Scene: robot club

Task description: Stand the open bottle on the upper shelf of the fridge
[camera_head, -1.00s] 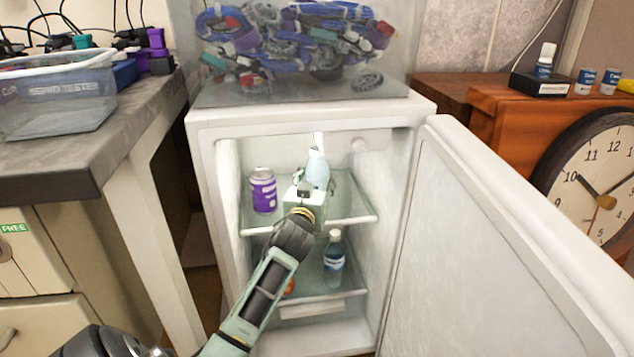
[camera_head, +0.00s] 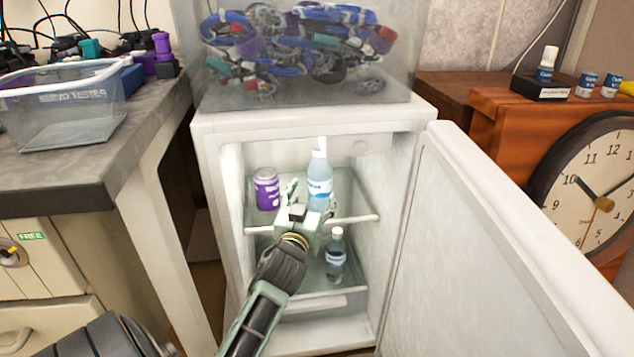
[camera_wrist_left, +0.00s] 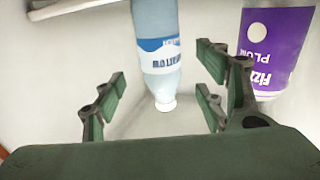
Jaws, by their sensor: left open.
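The bottle (camera_head: 320,172), clear pale blue with a white top and blue-white label, stands upright on the fridge's upper shelf (camera_head: 356,219). In the left wrist view the picture is upside down, and the bottle (camera_wrist_left: 158,50) hangs from the top edge with its white mouth end low. My left gripper (camera_head: 308,207) is open in front of the bottle. Its finger pairs, seen in the wrist view (camera_wrist_left: 158,97), spread to either side with clear gaps to the bottle. Part of the bottle's base is hidden by the gripper. My right gripper is out of view.
A purple can (camera_head: 267,189) stands left of the bottle on the upper shelf. A smaller capped bottle (camera_head: 335,255) stands on the lower shelf. The fridge door (camera_head: 480,250) is open to the right. A bin of parts (camera_head: 310,60) sits on top.

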